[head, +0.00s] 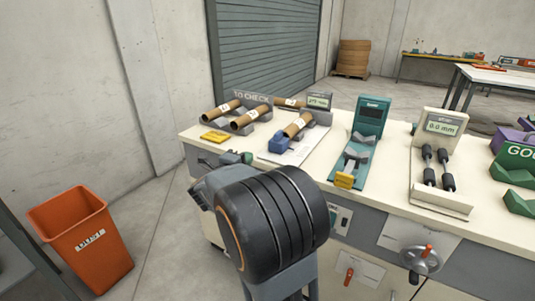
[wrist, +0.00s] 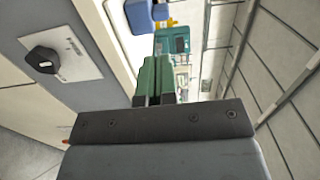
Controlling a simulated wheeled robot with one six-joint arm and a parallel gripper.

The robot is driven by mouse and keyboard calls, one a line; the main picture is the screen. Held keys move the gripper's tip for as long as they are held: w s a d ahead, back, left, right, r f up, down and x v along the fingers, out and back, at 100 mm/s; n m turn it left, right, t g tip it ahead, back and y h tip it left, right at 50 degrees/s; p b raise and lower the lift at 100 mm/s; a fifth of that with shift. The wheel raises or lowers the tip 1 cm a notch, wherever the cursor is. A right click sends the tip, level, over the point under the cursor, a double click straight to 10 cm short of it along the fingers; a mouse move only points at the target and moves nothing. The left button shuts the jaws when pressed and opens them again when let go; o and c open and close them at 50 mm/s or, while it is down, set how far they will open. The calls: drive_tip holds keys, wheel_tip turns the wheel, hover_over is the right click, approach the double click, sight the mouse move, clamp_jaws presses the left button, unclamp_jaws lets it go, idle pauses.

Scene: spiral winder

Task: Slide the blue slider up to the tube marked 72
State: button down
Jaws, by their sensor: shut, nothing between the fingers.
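The blue slider (head: 281,145) sits on a white sheet on the bench, at the near end of a cardboard tube (head: 298,125). The tube has a white label that I cannot read for certain. In the wrist view the blue slider (wrist: 138,17) shows at the top, just beyond my fingertips. My gripper (wrist: 153,62) has green fingers pressed together, with nothing between them. In the head view my gripper (head: 242,157) is mostly hidden behind my dark wrist; its green fingers show left of the slider, apart from it.
A grey display (head: 319,101) stands behind the slider's tube. A teal fixture (head: 368,118) and a white gauge (head: 443,128) stand to the right. An orange bin (head: 85,240) is on the floor.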

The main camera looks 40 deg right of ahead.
sight(275, 138)
drive_tip(key=shift+m+g, duration=0.4)
drive_tip(key=x, duration=0.9)
drive_tip(key=s+x, duration=0.1)
drive_tip(key=x, duration=0.4)
drive_tip(key=shift+d+b, duration=0.2)
drive_tip(key=shift+b, duration=0.15)
drive_tip(key=shift+w, duration=0.1)
